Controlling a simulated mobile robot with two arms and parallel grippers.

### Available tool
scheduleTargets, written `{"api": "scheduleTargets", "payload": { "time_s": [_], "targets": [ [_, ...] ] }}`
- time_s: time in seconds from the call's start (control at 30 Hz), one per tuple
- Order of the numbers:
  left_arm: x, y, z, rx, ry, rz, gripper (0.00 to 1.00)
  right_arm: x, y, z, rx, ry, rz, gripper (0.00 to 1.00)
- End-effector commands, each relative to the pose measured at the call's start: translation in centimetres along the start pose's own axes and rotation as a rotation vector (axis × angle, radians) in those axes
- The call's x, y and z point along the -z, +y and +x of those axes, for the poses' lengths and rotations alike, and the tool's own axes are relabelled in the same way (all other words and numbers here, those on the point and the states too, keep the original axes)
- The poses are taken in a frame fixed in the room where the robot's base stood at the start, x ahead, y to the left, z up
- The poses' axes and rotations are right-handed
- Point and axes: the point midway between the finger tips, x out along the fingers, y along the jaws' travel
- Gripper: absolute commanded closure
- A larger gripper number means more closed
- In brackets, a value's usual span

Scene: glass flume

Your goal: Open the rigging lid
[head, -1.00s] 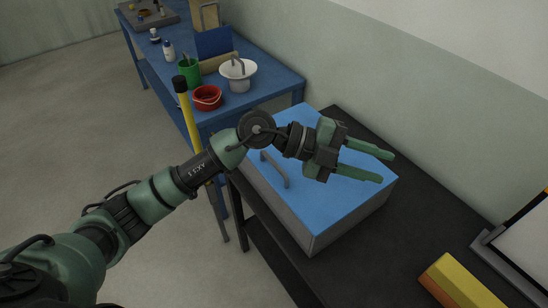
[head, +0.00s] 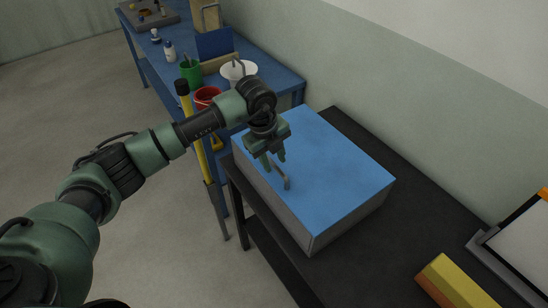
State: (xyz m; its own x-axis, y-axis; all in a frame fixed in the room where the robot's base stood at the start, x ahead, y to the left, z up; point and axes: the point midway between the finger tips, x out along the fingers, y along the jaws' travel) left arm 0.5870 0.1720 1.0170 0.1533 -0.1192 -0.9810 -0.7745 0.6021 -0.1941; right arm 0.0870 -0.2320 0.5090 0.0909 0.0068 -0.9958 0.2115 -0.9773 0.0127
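The rigging lid (head: 335,168) is the flat blue top of a grey box (head: 345,220) on a dark bench; it lies shut. A grey bar handle (head: 286,183) stands near the lid's left edge. My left gripper (head: 273,164) points down at the far end of the handle, its two green fingers apart. It hides part of the handle, and I cannot tell whether the fingers touch it. My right gripper is not in view.
The dark bench top (head: 400,245) is clear right of the box. A yellow and orange block (head: 455,283) and a clipboard (head: 520,245) lie at lower right.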

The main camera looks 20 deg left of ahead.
Motion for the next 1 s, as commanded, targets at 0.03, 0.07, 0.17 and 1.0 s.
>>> {"api": "scheduleTargets", "payload": {
  "time_s": [0.03, 0.07, 0.17, 1.0],
  "targets": [
    [0.03, 0.01, 0.3, -0.001, 0.001, 0.0, 0.66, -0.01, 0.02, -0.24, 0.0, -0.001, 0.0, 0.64],
    [0.02, 0.03, 0.49, -0.002, 0.001, 0.0, 0.66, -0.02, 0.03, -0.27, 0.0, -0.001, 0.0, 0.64],
    [0.03, 0.02, 0.83, 0.0, 0.0, 0.001, 0.66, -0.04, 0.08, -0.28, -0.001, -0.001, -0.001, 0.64],
    [0.05, -0.02, 0.8, 0.001, 0.001, 0.002, 1.0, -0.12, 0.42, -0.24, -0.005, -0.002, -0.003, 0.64]
  ]
}}
